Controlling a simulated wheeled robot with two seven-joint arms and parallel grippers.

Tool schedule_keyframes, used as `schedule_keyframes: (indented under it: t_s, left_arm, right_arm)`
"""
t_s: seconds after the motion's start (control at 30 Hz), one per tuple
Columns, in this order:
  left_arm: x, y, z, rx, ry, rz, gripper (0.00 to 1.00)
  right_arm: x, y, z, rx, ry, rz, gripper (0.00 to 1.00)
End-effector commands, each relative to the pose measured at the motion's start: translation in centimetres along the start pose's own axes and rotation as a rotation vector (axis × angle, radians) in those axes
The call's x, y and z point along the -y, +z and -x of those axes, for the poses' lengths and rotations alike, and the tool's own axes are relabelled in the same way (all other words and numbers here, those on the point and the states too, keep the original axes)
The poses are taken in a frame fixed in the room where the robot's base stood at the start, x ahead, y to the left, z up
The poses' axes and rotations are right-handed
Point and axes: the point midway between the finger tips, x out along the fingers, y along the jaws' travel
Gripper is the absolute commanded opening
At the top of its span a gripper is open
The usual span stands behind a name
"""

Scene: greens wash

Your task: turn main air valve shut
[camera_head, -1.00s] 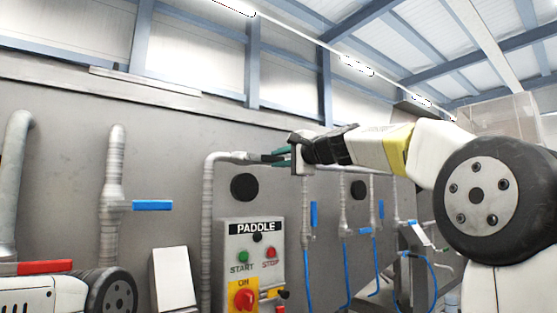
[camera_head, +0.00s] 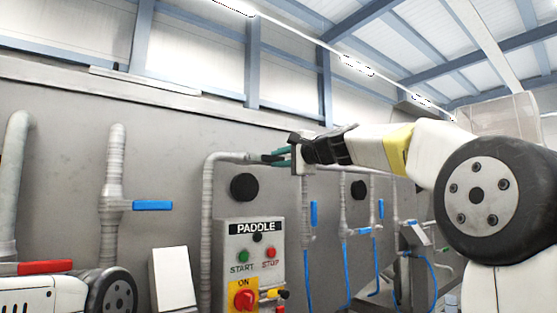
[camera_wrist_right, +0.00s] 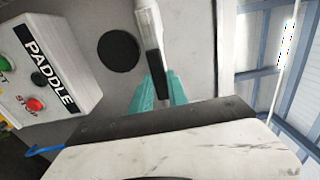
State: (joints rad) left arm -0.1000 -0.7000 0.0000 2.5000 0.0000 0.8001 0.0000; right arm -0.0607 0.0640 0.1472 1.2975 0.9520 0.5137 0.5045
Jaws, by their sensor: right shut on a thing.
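A grey pipe (camera_head: 207,215) rises beside the PADDLE box, bends at the top and runs right to my right gripper. My right gripper (camera_head: 274,157) is at the end of this run, its teal fingers closed there. In the right wrist view, the teal fingers (camera_wrist_right: 158,90) sit on both sides of a dark valve handle (camera_wrist_right: 155,66) in line with a pale pipe (camera_wrist_right: 147,22). The gripper hides much of the valve, so the handle's exact angle to the pipe is hard to tell. My left gripper is out of view.
The PADDLE control box (camera_head: 251,260) with buttons and a red knob is below my right gripper. Other pipes carry a blue lever (camera_head: 152,206) and a red lever (camera_head: 45,268) at left. Blue-handled hose drops (camera_head: 314,213) hang at right. A black disc (camera_head: 244,187) is on the wall.

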Motion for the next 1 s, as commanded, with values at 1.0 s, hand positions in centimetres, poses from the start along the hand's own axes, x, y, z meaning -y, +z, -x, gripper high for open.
schedule_keyframes:
  t_s: [1.0]
  left_arm:
    - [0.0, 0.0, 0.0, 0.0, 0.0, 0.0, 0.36]
  right_arm:
    - [-2.8, 0.4, 0.0, -0.001, 0.002, -0.328, 0.0]
